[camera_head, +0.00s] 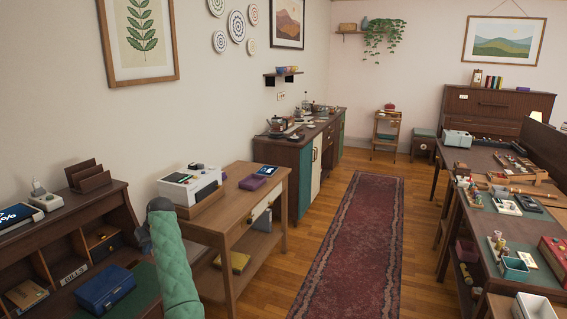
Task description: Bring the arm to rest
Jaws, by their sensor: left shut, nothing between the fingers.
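My left arm (175,262), in a green padded sleeve, rises from the bottom of the head view, left of centre. Its dark left gripper (143,238) shows only in small part at the left side of the sleeve, in front of the writing desk (121,200). It is shut and holds nothing. It is hard to tell how far it is from the desk. My right gripper is not in view.
A blue box (106,289) lies on the desk, close below the gripper. A wooden side table (232,208) with a white device (189,184) stands just right of the arm. A red runner (352,240) covers the clear aisle. Cluttered tables (457,237) stand at right.

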